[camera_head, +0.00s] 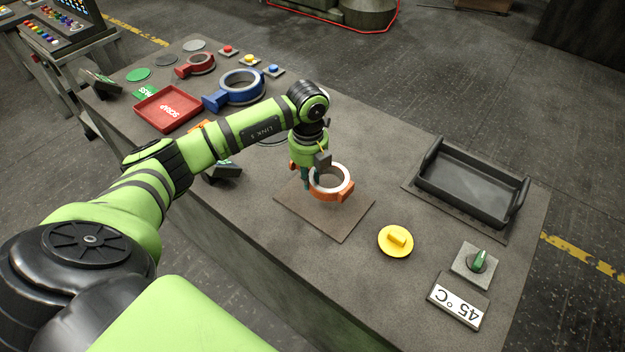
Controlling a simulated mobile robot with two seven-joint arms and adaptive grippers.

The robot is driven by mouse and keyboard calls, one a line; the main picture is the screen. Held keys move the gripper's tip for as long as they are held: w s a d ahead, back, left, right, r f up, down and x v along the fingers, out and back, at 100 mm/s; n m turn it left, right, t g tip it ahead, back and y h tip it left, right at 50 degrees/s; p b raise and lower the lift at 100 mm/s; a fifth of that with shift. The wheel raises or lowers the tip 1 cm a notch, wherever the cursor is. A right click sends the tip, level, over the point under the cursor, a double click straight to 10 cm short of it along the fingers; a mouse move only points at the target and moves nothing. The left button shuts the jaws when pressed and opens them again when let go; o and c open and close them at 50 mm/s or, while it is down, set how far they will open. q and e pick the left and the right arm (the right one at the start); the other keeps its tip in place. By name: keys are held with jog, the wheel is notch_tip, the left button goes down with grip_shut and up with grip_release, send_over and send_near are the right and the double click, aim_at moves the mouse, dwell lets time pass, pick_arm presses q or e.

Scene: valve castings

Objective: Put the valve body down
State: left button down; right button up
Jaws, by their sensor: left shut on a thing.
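The valve body, an orange ring with a pale rim (345,191), is at the middle of the bench in the head view. My left gripper (308,178) points down and is shut on its left side. The ring is over a square brown mat (340,226); I cannot tell if it touches the mat. The fingertips are partly hidden by the gripper and the ring. My right gripper is not in view.
A black handled tray (470,184) stands at the right. A yellow knobbed disc (396,242), a green switch (477,262) and a 45 °C sign (457,301) are in front. A red SCRAP tray (168,110), a blue ring (240,87) and a dark red ring (199,64) are at the left.

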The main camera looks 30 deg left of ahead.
aim_at(310, 200)
pick_arm(q)
jog(key=shift+w+r+n, duration=0.2)
jog(key=shift+r+n, duration=0.05)
jog(key=shift+n, duration=0.05)
jog(key=shift+a, duration=0.1)
jog(key=shift+f+b, duration=2.55)
jog(key=shift+f, duration=0.7)
jog(key=shift+f, duration=0.15)
jog(key=c, duration=1.1)
grip_release()
jog(key=shift+s, duration=0.15)
